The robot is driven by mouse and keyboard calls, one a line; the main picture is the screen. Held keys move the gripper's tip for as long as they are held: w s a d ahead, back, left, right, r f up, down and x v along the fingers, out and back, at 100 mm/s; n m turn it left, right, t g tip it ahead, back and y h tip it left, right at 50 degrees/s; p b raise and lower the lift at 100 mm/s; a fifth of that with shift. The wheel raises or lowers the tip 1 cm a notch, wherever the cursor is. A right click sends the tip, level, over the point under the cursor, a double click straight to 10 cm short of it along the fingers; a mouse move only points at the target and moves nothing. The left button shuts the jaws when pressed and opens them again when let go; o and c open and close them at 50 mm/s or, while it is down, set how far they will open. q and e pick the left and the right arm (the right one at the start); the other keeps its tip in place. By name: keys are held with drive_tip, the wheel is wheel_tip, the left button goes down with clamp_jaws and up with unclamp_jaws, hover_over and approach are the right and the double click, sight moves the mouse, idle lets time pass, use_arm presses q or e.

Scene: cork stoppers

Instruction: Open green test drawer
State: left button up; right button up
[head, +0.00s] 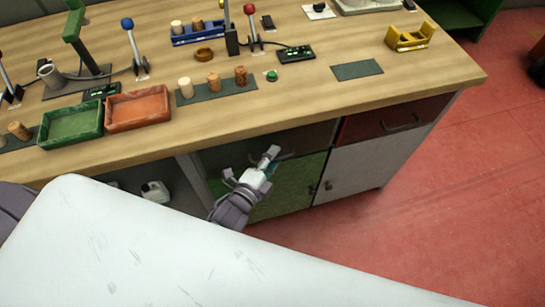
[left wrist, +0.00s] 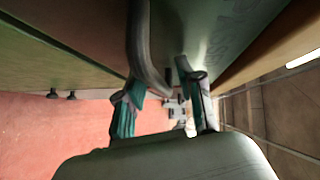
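The green drawer (head: 222,157) is in the bench front under the tabletop, left of the red drawer; it looks shut. Its front is dark and shaded. Its handle (head: 287,156) is partly hidden by my left gripper (head: 265,165). In the left wrist view, the dark curved handle (left wrist: 146,45) reaches down between the two fingers of my left gripper (left wrist: 163,100). The fingers stand apart, with a visible gap between the handle and the right-hand finger. I cannot tell whether the left-hand finger touches the handle. My right gripper is not in view.
A green cabinet door (head: 294,192) is below the drawer, beside a grey door (head: 350,168). The red drawer (head: 390,118) is to the right. Green (head: 72,138) and orange (head: 138,122) trays stand near the tabletop's front edge. The red floor (head: 450,190) at right is clear.

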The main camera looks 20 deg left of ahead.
use_arm(q)
drive_tip(key=shift+c, duration=0.3)
clamp_jaws()
drive_tip(key=shift+s, duration=0.1)
